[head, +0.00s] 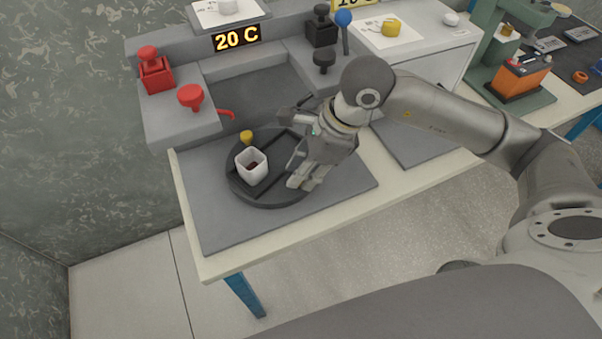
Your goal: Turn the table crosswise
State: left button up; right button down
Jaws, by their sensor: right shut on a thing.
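The table to turn appears to be a dark round turntable (240,187) lying on a grey mat on the workbench. A dark rectangular bed with raised edges runs across its top. A white square cup (251,167) with something dark red inside stands on it, left of the middle. A small yellow knob (246,137) shows at its back left edge. My right gripper (299,173) reaches down at the turntable's right side and is shut at its edge. The part between the fingers is hidden by the gripper. My left gripper is not in view.
Behind stands a grey fixture with a "20 C" display (237,38), a red block (155,72), a red knob (191,97) and black knobs. An orange-and-black battery (519,76) sits on a green stand at the right. The mat's front part (235,225) is clear.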

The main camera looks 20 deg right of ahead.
jog(key=c, duration=1.2)
grip_release()
jog(key=v, duration=1.2)
jog(key=shift+a+r, duration=0.1)
jog(key=shift+c, duration=0.2)
